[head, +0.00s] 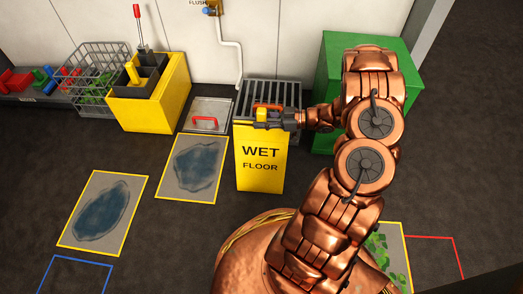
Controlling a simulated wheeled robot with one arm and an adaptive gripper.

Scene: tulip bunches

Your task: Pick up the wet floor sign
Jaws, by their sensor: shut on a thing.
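The wet floor sign (260,166) is a yellow upright panel with black "WET FLOOR" lettering, in the middle of the head view. My gripper (262,119) is at the sign's top edge, reached in from the right by my copper arm. It is shut on the top of the sign. The fingertips are small in the picture and partly hide the sign's top. I cannot tell whether the sign's bottom edge touches the floor.
A dark grate (272,93) is right behind the sign. A green box (335,75) stands behind my arm. A yellow caddy (173,97), a wire basket (88,65) and a grey plate with a red handle (206,116) are left. Stained mats (190,194) lie on the floor.

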